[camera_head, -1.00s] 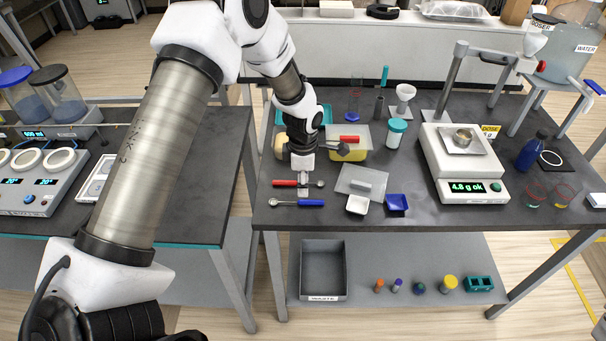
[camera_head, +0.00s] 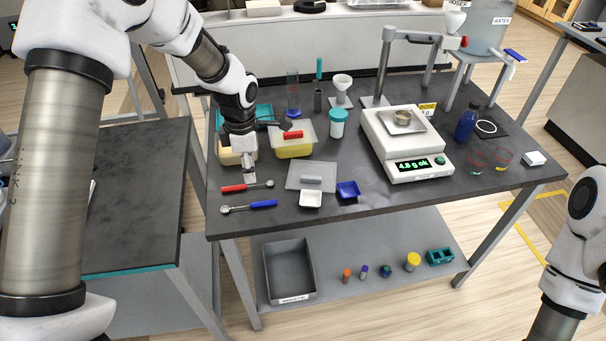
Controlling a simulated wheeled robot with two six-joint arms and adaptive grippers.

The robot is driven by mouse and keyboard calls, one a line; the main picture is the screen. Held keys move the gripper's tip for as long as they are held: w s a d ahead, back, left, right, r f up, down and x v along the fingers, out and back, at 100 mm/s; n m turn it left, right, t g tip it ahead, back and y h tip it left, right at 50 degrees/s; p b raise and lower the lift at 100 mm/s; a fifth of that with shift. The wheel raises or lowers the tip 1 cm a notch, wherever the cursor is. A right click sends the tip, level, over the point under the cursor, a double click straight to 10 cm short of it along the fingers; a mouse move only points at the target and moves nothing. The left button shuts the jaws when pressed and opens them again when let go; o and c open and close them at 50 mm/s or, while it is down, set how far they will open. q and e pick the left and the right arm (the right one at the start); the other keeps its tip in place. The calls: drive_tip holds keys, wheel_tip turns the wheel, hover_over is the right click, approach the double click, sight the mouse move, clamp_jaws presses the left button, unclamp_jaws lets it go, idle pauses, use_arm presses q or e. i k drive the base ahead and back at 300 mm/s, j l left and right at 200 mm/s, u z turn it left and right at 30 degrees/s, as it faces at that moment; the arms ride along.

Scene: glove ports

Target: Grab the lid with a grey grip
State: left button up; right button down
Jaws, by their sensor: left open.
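The lid with a grey grip (camera_head: 313,170) lies flat on the dark table, near its front middle. It is a pale grey plate with a small grey bar grip. My left gripper (camera_head: 249,179) is open and points down, left of this lid and apart from it. Its fingertips appear just behind or above the red-handled spoon (camera_head: 234,188). A similar lid with a red grip (camera_head: 293,134) sits on a yellow-filled container (camera_head: 294,151) behind the grey-grip lid. My right arm shows at the right edge, but its gripper is out of view.
A white dish (camera_head: 311,199) and a blue dish (camera_head: 347,191) stand just in front of the lid. A blue-handled spoon (camera_head: 262,204) lies at the front left.

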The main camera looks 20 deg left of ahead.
sight(312, 173)
drive_tip(key=j+z, duration=0.65)
drive_tip(key=j, duration=0.25)
drive_tip(key=k+j+z, duration=0.1)
drive_tip(key=j+z, duration=0.25)
drive_tip(key=k+j+z, duration=0.15)
drive_tip(key=j+z, duration=0.15)
drive_tip(key=j, duration=0.25)
